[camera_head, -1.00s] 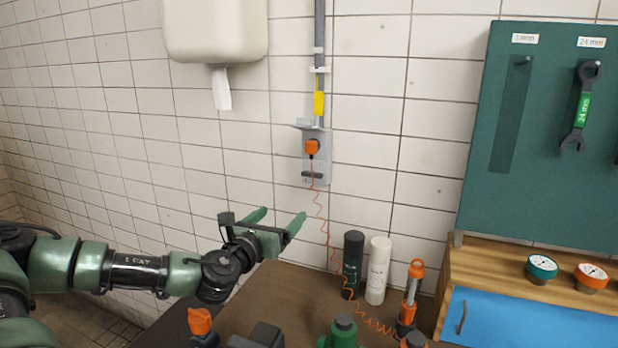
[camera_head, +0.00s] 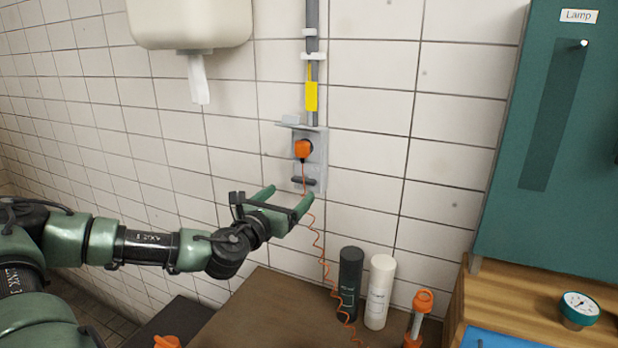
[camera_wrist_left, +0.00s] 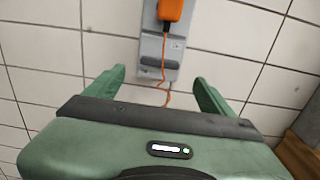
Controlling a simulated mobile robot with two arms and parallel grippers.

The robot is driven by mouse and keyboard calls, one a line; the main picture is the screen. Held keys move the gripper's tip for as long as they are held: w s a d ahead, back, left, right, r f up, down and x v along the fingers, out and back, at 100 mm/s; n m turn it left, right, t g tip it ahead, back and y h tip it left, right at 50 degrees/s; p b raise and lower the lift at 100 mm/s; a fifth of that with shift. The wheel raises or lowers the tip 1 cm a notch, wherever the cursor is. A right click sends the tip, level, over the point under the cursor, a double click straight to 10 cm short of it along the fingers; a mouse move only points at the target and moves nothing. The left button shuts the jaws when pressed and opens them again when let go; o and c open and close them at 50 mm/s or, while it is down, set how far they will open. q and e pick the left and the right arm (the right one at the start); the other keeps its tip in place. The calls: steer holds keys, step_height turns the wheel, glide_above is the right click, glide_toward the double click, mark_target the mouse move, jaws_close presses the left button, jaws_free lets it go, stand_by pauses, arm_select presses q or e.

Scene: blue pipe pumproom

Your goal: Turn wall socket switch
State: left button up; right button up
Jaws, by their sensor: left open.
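The grey wall socket plate (camera_head: 311,160) is fixed to the tiled wall, with an orange plug (camera_head: 303,149) in it and a dark switch handle (camera_head: 304,181) low on the plate. My left gripper (camera_head: 287,197) is open and empty, just below and in front of the plate, its fingers pointing at the wall. My right gripper is not in view.
An orange coiled cord (camera_head: 318,240) hangs from the plug past my left gripper to the brown table (camera_head: 255,305). A black bottle (camera_head: 349,280) and a white bottle (camera_head: 379,290) stand there. A paper dispenser (camera_head: 190,22) hangs upper left; a green tool board (camera_head: 570,215) is at right.

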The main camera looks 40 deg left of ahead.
mark_target(302, 180)
arm_select(q)
steer(key=p+x, duration=0.1)
steer(key=x, duration=0.1)
steer(key=p+x, duration=0.1)
steer(key=x, duration=0.1)
steer(key=p+x, duration=0.1)
steer(key=x, duration=0.1)
steer(key=shift+w+r+p, duration=0.3)
steer(key=shift+p, duration=0.05)
steer(key=shift+w+a+f, duration=0.1)
steer(key=shift+w, duration=0.1)
steer(key=shift+s, duration=0.2)
steer(key=c, duration=1.4)
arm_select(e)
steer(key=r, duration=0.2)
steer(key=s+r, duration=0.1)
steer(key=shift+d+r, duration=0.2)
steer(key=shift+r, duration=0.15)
